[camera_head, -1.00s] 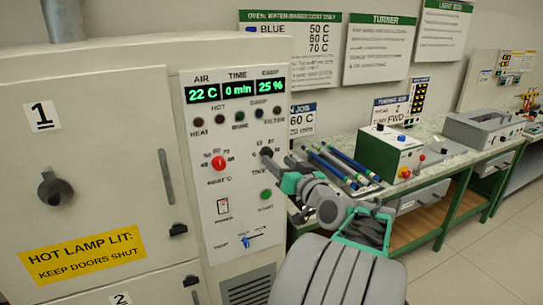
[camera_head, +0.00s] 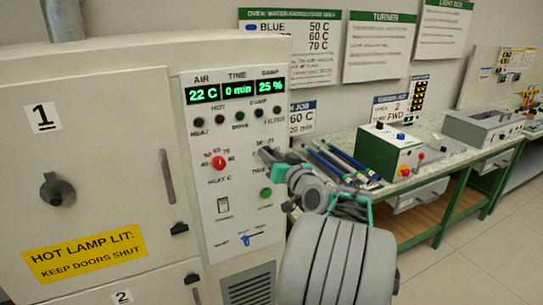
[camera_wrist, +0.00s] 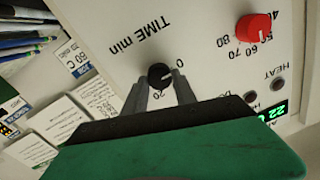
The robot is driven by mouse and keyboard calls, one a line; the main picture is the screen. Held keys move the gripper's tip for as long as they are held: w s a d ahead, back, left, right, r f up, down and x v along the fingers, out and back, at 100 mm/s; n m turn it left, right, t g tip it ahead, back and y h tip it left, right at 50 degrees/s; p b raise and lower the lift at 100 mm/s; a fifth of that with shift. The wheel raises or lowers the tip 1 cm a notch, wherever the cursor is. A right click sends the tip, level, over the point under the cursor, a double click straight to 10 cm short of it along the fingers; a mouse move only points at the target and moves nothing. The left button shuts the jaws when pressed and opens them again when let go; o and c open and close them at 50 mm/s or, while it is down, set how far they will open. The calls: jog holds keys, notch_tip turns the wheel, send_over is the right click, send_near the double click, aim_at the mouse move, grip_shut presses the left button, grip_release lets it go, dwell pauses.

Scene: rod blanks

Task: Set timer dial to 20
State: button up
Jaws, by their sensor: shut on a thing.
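The timer dial (camera_wrist: 160,75) is a small black knob on the oven's white panel, under the label "TIME min" in the upside-down wrist view. A pale mark on it points roughly toward the printed 0; the 20 is printed by the jaws. My gripper (camera_wrist: 159,92) has its grey fingers closed on the dial from both sides. In the head view my gripper (camera_head: 268,156) is at the panel's right side and covers the dial. The time display (camera_head: 237,89) reads 0 min.
The red heat dial (camera_head: 219,162) sits left of my gripper, with a green button (camera_head: 266,193) and a blue slider (camera_head: 246,239) below. A bench (camera_head: 440,178) with blue rods (camera_head: 340,166) and a green-and-white box (camera_head: 390,150) stands to the right.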

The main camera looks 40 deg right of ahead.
grip_shut()
jog(key=shift+m, duration=0.3)
jog(key=shift+f+m+h+p, duration=0.1)
jog(key=shift+m+h+p, duration=0.2)
jog(key=shift+m+p, duration=2.75)
jog(key=shift+f+m+h+p, duration=0.25)
jog(key=shift+m+p, duration=0.75)
jog(key=shift+m, duration=4)
jog(key=shift+m+h+p, duration=0.35)
jog(key=shift+m+p, duration=1.7)
jog(key=shift+m, duration=2)
jog(key=shift+f, duration=0.1)
jog(key=o, duration=0.8)
grip_release()
